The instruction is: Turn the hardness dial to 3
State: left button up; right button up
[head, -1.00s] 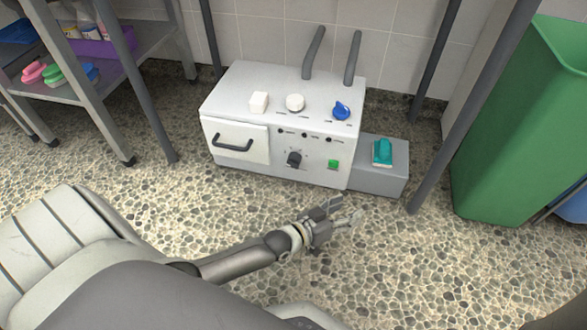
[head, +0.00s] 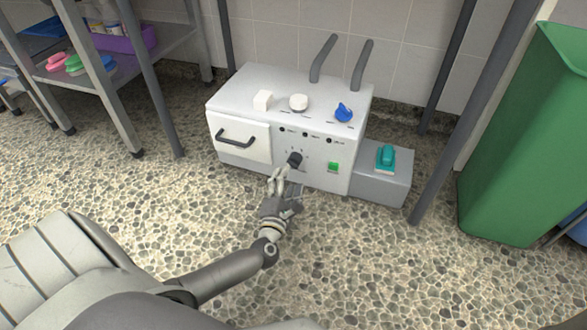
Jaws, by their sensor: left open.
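The white water-softener-like machine (head: 230,165) stands on the pebbled floor against the tiled wall. A black dial (head: 295,159) sits low on its front panel, with small marks around it too small to read. My left gripper (head: 284,178) is open, just in front of and below the dial, with its fingertips close to it. I cannot tell whether they touch it. The lower part of the dial's surroundings is hidden by the fingers. My right gripper is not in view.
A green button (head: 333,167) is right of the dial, and a drawer with a black handle (head: 237,139) is left. A blue knob (head: 344,112) is on top. A grey box (head: 392,189) with a teal item (head: 386,157) stands right, near a green bin (head: 515,150).

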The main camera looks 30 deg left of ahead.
aim_at(293, 167)
pick_arm(q)
jog(key=b+x, duration=0.1)
jog(key=x, duration=0.2)
jog(key=b+x, duration=0.1)
jog(key=x, duration=0.2)
jog(key=shift+w+f+b, duration=0.1)
jog(key=shift+f+b, duration=0.1)
jog(key=shift+b, duration=0.15)
jog(key=shift+w+a+r, duration=0.15)
jog(key=shift+w+a, duration=0.1)
jog(key=shift+w, duration=0.35)
jog(key=shift+c, duration=0.3)
jog(key=c, duration=0.9)
